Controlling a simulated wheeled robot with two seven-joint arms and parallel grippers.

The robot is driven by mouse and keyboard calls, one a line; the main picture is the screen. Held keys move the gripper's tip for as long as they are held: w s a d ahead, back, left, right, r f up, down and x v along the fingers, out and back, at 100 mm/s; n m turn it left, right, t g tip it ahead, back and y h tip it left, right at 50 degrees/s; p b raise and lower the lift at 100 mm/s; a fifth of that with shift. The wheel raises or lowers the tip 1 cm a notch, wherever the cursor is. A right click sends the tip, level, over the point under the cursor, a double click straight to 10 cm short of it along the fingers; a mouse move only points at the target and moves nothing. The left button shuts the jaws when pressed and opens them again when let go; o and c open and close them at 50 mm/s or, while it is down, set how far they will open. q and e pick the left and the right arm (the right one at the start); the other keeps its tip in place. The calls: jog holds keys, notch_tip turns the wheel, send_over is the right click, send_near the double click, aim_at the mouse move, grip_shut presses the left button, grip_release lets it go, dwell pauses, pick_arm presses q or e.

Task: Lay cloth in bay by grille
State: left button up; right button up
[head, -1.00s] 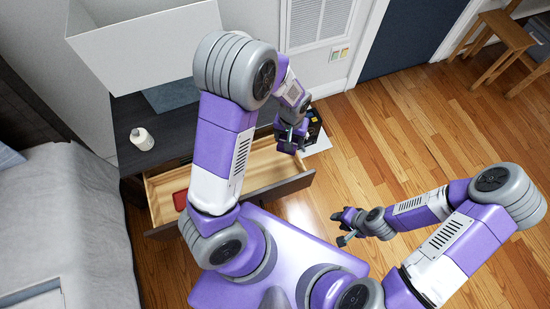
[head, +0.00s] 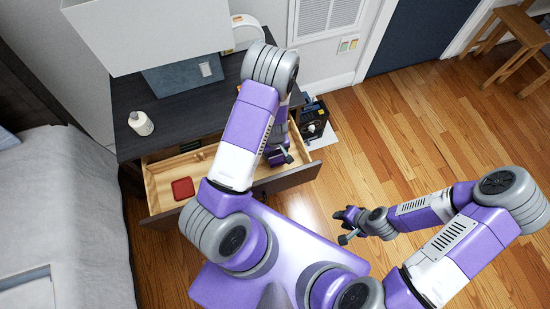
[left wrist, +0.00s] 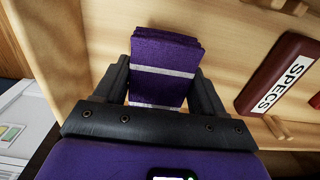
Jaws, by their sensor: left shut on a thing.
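My left gripper (head: 279,157) is over the right end of the open drawer (head: 160,187), on the side by the wall grille (head: 328,17). In the left wrist view, the gripper (left wrist: 164,88) is shut on a folded purple cloth (left wrist: 165,52) with a white stripe. The pale wooden drawer interior shows behind the cloth; I cannot tell whether the cloth touches it.
A dark red case marked SPECS (left wrist: 276,77) lies in the drawer beside the cloth. A red item (head: 183,188) lies in the drawer's left part. A white bottle (head: 141,123) stands on the dark desk (head: 185,108). A black box (head: 314,115) stands right of the desk.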

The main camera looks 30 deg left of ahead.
aim_at(275, 157)
pick_arm(q)
jog(key=shift+f+b, duration=0.65)
jog(key=shift+f, duration=1.2)
jog(key=shift+f, duration=0.2)
jog(key=o, duration=0.9)
jog(key=shift+o, duration=0.2)
jog(key=shift+r, duration=0.1)
notch_tip(275, 157, up, 12)
jog(key=p, duration=0.5)
jog(key=shift+r, duration=0.1)
